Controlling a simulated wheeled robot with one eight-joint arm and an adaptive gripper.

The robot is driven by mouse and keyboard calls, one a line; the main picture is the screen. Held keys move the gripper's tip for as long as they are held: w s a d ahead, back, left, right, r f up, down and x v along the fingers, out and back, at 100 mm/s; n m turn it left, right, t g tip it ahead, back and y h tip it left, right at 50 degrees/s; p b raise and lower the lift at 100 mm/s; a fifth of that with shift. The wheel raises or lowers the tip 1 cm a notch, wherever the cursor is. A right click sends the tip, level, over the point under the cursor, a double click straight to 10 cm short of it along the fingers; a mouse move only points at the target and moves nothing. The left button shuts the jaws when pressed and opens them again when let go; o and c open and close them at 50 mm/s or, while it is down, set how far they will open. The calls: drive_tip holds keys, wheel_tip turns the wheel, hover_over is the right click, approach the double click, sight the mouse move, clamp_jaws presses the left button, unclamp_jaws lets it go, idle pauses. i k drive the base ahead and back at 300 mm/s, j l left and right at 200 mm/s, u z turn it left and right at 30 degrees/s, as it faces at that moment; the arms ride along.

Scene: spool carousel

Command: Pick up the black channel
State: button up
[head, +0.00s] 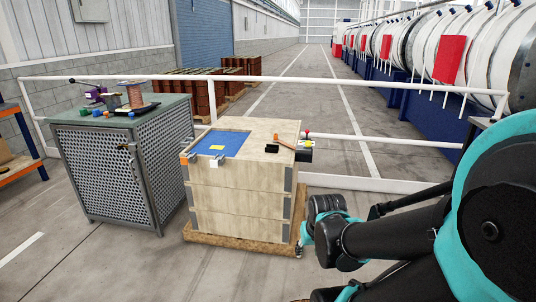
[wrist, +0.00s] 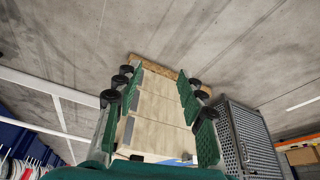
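A small black piece (head: 271,148), possibly the black channel, lies on top of the wooden crate (head: 236,200), near its right side. Another dark block (head: 304,151) with red and yellow parts sits at the crate's right edge; I cannot tell which is the channel. In the wrist view a small dark piece (wrist: 136,157) shows at the crate's top edge. My gripper (wrist: 160,78) is open and empty, green pads wide apart, with the crate's side seen between them. In the head view it is low beside the crate's right side, partly hidden by my arm.
On the crate top are a blue mat (head: 232,143), a yellow piece (head: 217,147) and an orange-handled tool (head: 284,142). A grey mesh cabinet (head: 110,170) with spools stands left. A white railing (head: 350,141) runs behind the crate. Floor in front is clear.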

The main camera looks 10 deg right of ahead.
sight(270, 149)
drive_tip(key=i+l, duration=0.2)
drive_tip(key=i, duration=0.25)
drive_tip(key=i+l, duration=0.15)
drive_tip(key=i, duration=0.3)
